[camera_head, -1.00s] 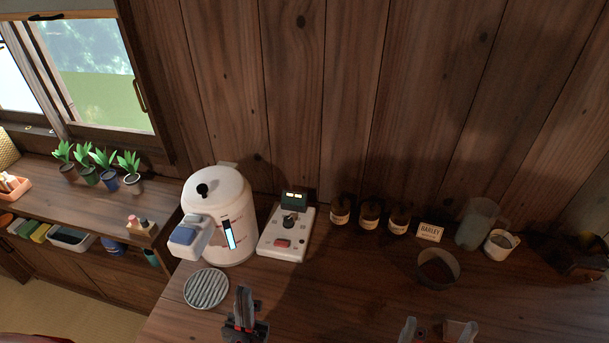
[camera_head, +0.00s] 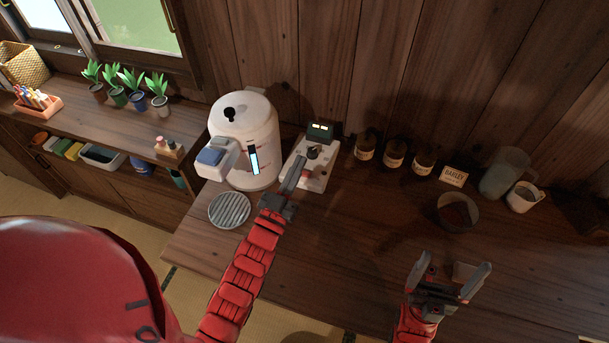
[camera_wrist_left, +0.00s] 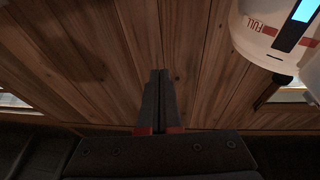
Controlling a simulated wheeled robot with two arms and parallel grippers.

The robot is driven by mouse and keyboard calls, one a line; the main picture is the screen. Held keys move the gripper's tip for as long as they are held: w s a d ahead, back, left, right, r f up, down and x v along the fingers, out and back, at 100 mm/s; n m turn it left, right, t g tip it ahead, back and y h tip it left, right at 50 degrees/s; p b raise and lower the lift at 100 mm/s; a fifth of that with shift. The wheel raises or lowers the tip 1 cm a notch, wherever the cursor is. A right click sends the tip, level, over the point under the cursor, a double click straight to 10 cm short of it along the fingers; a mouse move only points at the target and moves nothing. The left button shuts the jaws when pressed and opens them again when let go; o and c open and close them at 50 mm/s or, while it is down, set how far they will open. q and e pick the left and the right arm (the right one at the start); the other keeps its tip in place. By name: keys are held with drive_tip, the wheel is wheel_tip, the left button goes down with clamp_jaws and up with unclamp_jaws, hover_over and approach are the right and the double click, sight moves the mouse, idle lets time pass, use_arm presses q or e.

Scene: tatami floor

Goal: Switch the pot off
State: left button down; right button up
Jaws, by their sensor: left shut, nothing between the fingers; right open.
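The white pot (camera_head: 262,122) stands upright on the wooden counter, with a black knob on its lid, a blue-topped spout block and a lit level strip. In the left wrist view its side (camera_wrist_left: 262,27) shows at the upper right. A pale control box (camera_head: 317,181) with a dial and a small lit display stands right of the pot. My left gripper (camera_head: 294,174) is shut and empty, its fingers over the box's front left part in the head view; contact cannot be told. It also shows in the left wrist view (camera_wrist_left: 159,75). My right gripper (camera_head: 451,268) is open and empty over the counter.
A round ribbed grey plate (camera_head: 229,210) lies in front of the pot. Several brown jars (camera_head: 394,153), a barley sign (camera_head: 454,176), a dark bowl (camera_head: 457,212), a glass pitcher (camera_head: 505,173) and a white cup (camera_head: 523,197) stand to the right. The counter's middle is largely clear.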

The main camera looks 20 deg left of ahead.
use_arm(q)
wheel_tip(320, 180, down, 9)
drive_tip(key=a+n+g+y, duration=0.1)
drive_tip(key=g+y, duration=0.1)
drive_tip(key=g, duration=0.4)
drive_tip(key=shift+s+a+f+n+y, duration=0.15)
drive_tip(key=shift+s+a+n+y, duration=0.15)
drive_tip(key=shift+y, duration=0.1)
drive_tip(key=shift+w, duration=0.1)
drive_tip(key=p, duration=0.4)
hover_over(305, 183)
drive_tip(key=shift+w+f, duration=0.2)
drive_tip(key=shift+f, duration=0.95)
wheel_tip(305, 183, down, 2)
drive_tip(key=shift+s+a+f, duration=0.1)
drive_tip(key=shift+s+f, duration=0.05)
drive_tip(key=shift+f, duration=0.05)
drive_tip(key=shift+f+p, duration=0.35)
drive_tip(key=shift+f, duration=0.55)
